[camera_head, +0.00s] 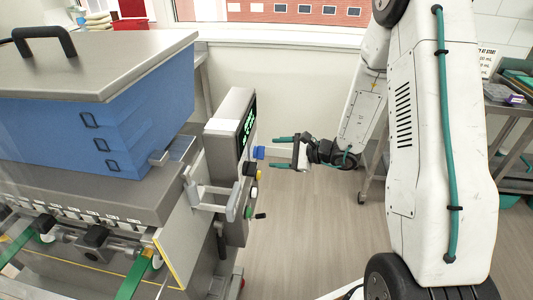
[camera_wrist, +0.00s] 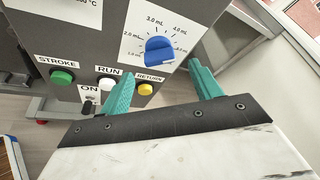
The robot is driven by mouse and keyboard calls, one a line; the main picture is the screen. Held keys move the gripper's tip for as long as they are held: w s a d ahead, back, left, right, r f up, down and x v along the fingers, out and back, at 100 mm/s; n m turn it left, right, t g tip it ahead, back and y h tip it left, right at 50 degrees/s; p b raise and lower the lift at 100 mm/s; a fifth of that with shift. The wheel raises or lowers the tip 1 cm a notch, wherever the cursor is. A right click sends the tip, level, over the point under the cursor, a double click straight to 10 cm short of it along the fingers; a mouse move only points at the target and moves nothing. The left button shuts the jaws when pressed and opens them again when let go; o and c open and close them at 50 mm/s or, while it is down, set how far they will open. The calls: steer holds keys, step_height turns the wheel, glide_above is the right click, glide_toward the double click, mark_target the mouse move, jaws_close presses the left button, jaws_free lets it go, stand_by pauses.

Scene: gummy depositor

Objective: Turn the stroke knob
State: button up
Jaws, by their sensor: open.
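The blue knob (camera_wrist: 159,51) sits on a white dial plate marked in mL on the grey control panel. In the head view the knob (camera_head: 258,153) sticks out from the panel's right side. My gripper (camera_wrist: 164,68) is open, with its two teal fingers pointing at the panel. In the wrist view the fingertips lie left and right of the knob and a little below it. In the head view my gripper (camera_head: 276,152) is just right of the knob, with a small gap showing. Nothing is between the fingers. The knob's exact setting is unclear.
Below the dial are a green button (camera_wrist: 62,76) beside a STROKE label, a white button (camera_wrist: 107,84), a yellow button (camera_wrist: 146,89) and a black switch (camera_wrist: 87,107). A metal handle (camera_head: 232,201) juts out near the panel. The floor (camera_head: 300,225) right of the machine is clear.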

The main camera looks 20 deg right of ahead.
mark_target(259, 152)
steer(key=shift+x, duration=2.4)
steer(key=c, duration=1)
steer(key=m+g+y, duration=0.1)
steer(key=m+g, duration=0.1)
steer(key=m, duration=0.1)
steer(key=m+g+y, duration=0.1)
steer(key=m+g, duration=0.1)
steer(key=m, duration=0.2)
steer(key=m+g+y, duration=0.2)
steer(key=m, duration=0.1)
steer(key=shift+w+d+m, duration=0.2)
steer(key=shift+m, duration=0.2)
steer(key=shift+g, duration=0.3)
steer(key=o, duration=1)
